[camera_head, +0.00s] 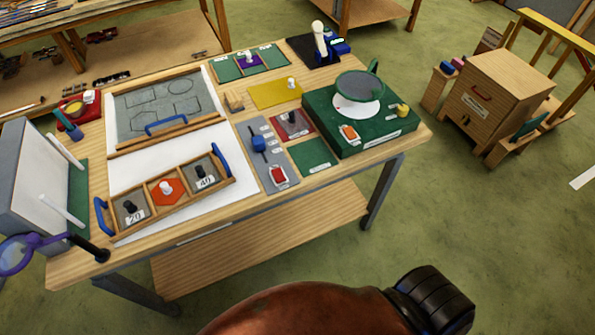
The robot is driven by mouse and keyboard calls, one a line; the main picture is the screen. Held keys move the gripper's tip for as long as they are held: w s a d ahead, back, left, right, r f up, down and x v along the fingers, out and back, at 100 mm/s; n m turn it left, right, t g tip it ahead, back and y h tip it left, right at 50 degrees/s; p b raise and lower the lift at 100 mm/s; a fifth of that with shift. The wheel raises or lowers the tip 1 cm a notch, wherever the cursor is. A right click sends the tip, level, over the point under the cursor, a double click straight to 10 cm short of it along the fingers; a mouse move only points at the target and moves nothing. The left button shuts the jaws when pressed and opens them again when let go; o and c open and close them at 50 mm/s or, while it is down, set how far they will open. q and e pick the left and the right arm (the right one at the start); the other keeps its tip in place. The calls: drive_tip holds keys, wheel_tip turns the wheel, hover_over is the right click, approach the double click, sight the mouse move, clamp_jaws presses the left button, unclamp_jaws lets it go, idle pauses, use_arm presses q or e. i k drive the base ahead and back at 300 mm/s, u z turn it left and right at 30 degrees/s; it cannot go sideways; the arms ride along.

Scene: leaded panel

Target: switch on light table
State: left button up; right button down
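A wide white flat panel (188,149) lies on the wooden workbench (245,204) and looks like the light table. A grey sheet with drawn outlines (140,112) covers its back part. The switch's position is too small to tell. Neither gripper shows. A brown-red and black part of my own arm is at the bottom, apart from the bench.
A wooden tray (216,198) with blue handles and several pieces sits on the panel's front. A green machine (380,137) with a round plate and an orange switch (349,132) stands right. A grey upright box (30,180) and purple magnifier (17,255) are left.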

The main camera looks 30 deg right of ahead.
sight(278, 176)
drive_tip(key=z, duration=0.95)
drive_tip(key=k, duration=0.35)
drive_tip(key=u, duration=1.15)
